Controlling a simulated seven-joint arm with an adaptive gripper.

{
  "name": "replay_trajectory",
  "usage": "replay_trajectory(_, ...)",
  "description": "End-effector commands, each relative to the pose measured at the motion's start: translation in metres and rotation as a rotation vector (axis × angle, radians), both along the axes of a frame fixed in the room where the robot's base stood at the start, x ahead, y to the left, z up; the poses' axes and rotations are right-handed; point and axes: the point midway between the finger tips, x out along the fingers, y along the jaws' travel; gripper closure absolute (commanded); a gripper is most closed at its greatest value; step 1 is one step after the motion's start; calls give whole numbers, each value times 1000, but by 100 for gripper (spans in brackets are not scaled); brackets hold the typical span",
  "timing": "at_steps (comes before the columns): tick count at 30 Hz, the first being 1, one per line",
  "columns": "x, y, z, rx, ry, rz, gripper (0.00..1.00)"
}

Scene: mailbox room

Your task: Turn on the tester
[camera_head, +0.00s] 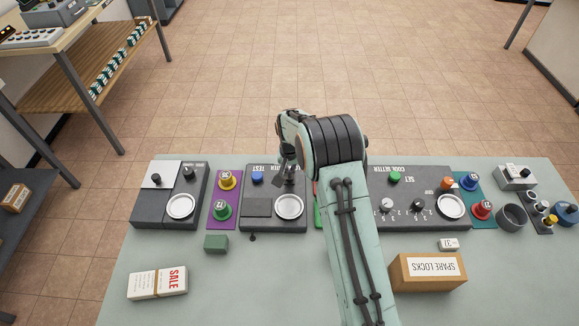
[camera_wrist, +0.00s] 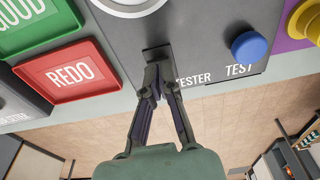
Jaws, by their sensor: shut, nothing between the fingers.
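The tester (camera_head: 258,222) is a dark grey box near the middle of the bench in the head view. Its grey top (camera_wrist: 200,40) fills the upper middle of the wrist view, with "TESTER" and "TEST" lettering. A blue button (camera_head: 257,177) sits on it, at right in the wrist view (camera_wrist: 249,46). A round white disc (camera_head: 289,206) is at its right. My gripper (camera_wrist: 157,78) is shut and empty, pointing at the tester's edge beside the "TESTER" lettering. A small dark switch-like part (camera_wrist: 156,52) lies just at the fingertips; whether they touch is unclear.
A red REDO tray (camera_wrist: 68,75) and a green GOOD tray (camera_wrist: 24,28) lie beside the tester. A purple mat (camera_head: 223,200) with yellow and green knobs is to its left. The code setter (camera_head: 400,215) stands right of my arm. A spare locks box (camera_head: 428,272) is in front.

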Motion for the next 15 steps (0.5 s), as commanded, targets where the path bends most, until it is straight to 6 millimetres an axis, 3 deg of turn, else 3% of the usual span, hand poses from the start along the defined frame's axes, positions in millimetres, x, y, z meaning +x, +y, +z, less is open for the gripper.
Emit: replay_trajectory(15,-5,0,-8,0,0,0,100)
